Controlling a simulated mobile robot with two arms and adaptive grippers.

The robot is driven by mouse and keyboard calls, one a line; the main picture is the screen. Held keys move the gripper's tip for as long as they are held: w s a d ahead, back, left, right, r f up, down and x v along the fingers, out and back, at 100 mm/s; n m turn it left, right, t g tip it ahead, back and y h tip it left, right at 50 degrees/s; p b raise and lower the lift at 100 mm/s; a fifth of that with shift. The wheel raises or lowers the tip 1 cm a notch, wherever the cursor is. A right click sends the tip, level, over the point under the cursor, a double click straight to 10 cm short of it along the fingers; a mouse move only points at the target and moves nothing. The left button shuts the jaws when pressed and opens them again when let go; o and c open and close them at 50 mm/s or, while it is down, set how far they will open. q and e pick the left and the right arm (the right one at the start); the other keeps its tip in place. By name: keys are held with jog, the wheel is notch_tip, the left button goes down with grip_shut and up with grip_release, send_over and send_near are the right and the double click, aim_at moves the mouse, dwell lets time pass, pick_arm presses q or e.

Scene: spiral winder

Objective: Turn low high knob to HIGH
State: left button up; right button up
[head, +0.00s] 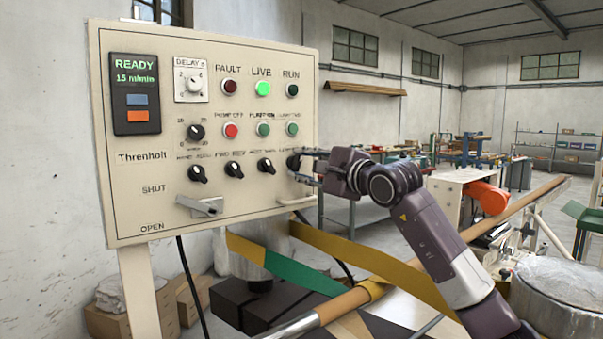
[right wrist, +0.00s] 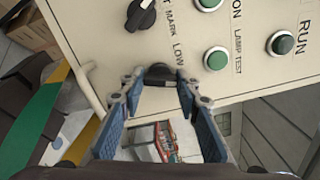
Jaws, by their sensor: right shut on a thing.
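The low high knob (head: 293,161) is the black rotary knob at the right end of the lower knob row on the cream control panel (head: 140,90). In the right wrist view the knob (right wrist: 160,73) sits between the fingertips, beside the label LOW. My right gripper (head: 303,165) reaches the panel from the right. It is shut on the knob, with its blue-padded fingers one on either side in the right wrist view (right wrist: 158,84). The fingers partly cover the knob, and its pointer direction cannot be told. My left gripper is not in view.
A green lamp-test button (right wrist: 215,58) and a mark knob (right wrist: 141,16) are close to the fingers. A pale handle (head: 295,202) sticks out below the knob. A grey shut/open lever (head: 200,206) is at the lower left. Yellow and green bands (head: 300,274) run below the panel.

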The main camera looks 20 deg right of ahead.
jog(key=shift+m+b, duration=0.65)
jog(key=shift+m, duration=0.85)
jog(key=o, duration=1.2)
jog(key=shift+c, duration=0.2)
jog(key=shift+s+d, duration=0.1)
jog(key=v, duration=1.1)
jog(key=shift+s, duration=0.4)
jog(key=shift+d, duration=0.1)
